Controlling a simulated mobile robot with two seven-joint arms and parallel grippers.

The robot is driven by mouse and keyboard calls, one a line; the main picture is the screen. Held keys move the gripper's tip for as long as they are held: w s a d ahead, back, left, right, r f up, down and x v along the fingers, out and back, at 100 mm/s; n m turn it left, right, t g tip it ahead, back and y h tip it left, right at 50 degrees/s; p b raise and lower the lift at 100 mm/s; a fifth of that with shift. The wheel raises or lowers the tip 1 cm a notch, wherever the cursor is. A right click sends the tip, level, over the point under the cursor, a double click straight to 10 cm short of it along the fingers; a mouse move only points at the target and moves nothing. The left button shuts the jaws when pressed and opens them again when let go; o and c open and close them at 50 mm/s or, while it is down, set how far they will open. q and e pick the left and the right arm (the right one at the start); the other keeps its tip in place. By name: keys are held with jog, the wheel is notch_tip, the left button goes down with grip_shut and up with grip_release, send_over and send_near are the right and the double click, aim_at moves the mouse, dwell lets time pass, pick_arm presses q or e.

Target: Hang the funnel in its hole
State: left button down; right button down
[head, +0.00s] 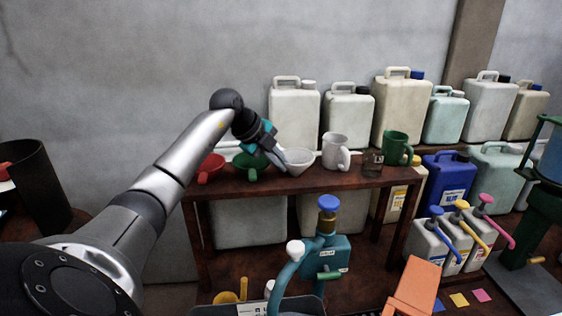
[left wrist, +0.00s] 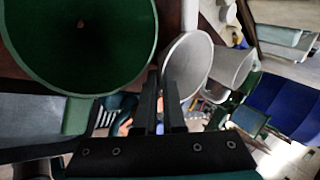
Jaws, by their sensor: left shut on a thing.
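A white funnel (head: 297,161) is at the top of the wooden rack, right of a green funnel (head: 250,168) and a red funnel (head: 210,168). My left gripper (head: 279,159) reaches it from the left and is shut on its rim. In the left wrist view the white funnel (left wrist: 188,64) is by my fingertips (left wrist: 160,78), with the large open mouth of the green funnel (left wrist: 85,38) close on the left. The funnel's spout and any hole under it are hidden, so I cannot tell if it hangs or is held above. My right gripper is out of view.
A white jug (head: 333,152), a small dark glass (head: 372,163) and a green jug (head: 396,147) stand right of the funnel on the rack (head: 330,183). Several large canisters (head: 294,118) stand behind. A teal pump vessel (head: 327,250) is in front, below.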

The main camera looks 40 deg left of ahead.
pick_arm(q)
jog(key=shift+f, duration=0.15)
jog(key=c, duration=0.9)
grip_release()
jog(key=b+v, duration=0.2)
jog(key=v, duration=1.3)
jog(key=shift+s+a, duration=0.1)
